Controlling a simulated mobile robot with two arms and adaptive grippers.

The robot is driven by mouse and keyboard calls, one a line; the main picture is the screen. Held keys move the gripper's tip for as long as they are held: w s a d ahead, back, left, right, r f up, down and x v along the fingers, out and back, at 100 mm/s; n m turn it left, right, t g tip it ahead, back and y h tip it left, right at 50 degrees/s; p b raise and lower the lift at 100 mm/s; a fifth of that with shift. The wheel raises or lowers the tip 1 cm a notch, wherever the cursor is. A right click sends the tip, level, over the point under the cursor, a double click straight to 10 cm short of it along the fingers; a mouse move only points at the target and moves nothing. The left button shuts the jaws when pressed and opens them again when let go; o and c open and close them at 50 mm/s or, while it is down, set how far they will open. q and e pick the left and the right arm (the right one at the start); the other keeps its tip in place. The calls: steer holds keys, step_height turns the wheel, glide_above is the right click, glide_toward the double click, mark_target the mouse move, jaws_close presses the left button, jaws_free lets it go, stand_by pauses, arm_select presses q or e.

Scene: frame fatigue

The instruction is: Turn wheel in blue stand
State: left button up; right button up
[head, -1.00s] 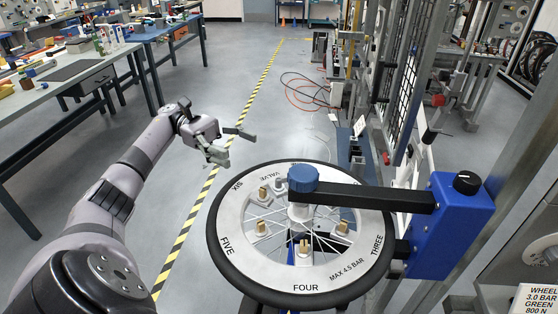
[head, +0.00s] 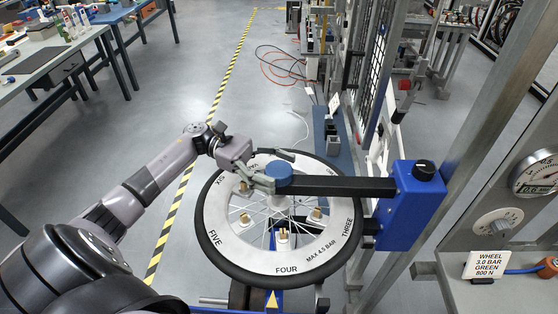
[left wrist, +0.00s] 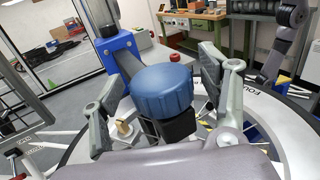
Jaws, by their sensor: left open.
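The wheel (head: 232,250) lies flat with a black tyre and a white disc lettered FIVE, FOUR and THREE. The blue stand (head: 410,205) is to its right, with a black arm reaching over the wheel to a ribbed blue knob (head: 279,173) near the hub. My left gripper (head: 275,168) is open at the knob. In the left wrist view, the knob (left wrist: 162,90) lies between the two spread fingers, with visible gaps at its sides.
A gauge panel (head: 497,228) with a card reading WHEEL, 3.0 BAR, GREEN, 800 N stands at the right. A metal post and mesh guard rise behind the stand. Workbenches (head: 35,65) are at the upper left. Open floor lies left of the wheel.

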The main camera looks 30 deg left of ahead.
arm_select(q)
steer(key=shift+d, duration=0.4)
arm_select(e)
steer(key=shift+a+r, duration=0.2)
steer(key=shift+a, duration=0.05)
